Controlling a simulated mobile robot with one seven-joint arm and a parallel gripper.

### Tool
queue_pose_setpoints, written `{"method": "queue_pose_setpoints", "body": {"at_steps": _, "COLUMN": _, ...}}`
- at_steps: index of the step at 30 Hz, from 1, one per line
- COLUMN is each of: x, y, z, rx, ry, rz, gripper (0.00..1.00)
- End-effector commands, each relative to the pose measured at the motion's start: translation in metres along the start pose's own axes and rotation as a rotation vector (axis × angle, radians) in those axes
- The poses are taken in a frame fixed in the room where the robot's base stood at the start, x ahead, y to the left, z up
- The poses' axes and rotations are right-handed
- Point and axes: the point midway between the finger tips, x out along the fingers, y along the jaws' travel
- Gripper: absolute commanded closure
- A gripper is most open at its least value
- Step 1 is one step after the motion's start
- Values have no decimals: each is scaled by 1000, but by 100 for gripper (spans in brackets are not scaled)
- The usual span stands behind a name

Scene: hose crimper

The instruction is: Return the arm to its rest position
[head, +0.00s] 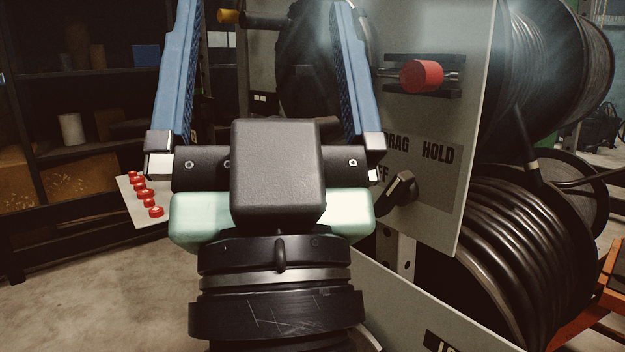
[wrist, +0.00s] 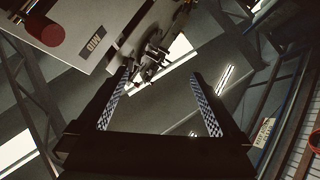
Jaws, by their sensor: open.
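My gripper (head: 265,75) fills the middle of the head view, with its two blue fingers pointing up and spread wide apart. Nothing is held between them. In the wrist view the gripper (wrist: 165,100) also shows open, with its patterned finger pads apart and the ceiling and part of the machine behind them. The grey hose crimper panel (head: 450,60) stands right behind and to the right of my gripper. Its left part is hidden behind my gripper and wrist.
A red knob (head: 421,76) and a black rotary switch (head: 402,187) stick out of the panel close to my gripper. Big hose reels (head: 510,240) stand at the right. Shelves (head: 80,110) stand at the back left. A small plate with red buttons (head: 146,196) is left of my wrist. Floor (head: 80,300) is clear at lower left.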

Motion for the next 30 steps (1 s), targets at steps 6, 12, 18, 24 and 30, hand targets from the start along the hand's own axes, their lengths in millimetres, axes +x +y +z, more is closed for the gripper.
{"method": "queue_pose_setpoints", "body": {"at_steps": 6, "x": 34, "y": 21, "z": -59, "rx": -167, "ry": -27, "rz": 88, "gripper": 0}}
{"method": "queue_pose_setpoints", "body": {"at_steps": 12, "x": 77, "y": 18, "z": -96, "rx": -162, "ry": -28, "rz": 86, "gripper": 0}}
{"method": "queue_pose_setpoints", "body": {"at_steps": 18, "x": 122, "y": 15, "z": -136, "rx": -160, "ry": -29, "rz": 85, "gripper": 0}}
{"method": "queue_pose_setpoints", "body": {"at_steps": 24, "x": 167, "y": 12, "z": -175, "rx": -159, "ry": -30, "rz": 84, "gripper": 0}}
{"method": "queue_pose_setpoints", "body": {"at_steps": 30, "x": 212, "y": 9, "z": -215, "rx": -158, "ry": -30, "rz": 83, "gripper": 0}}
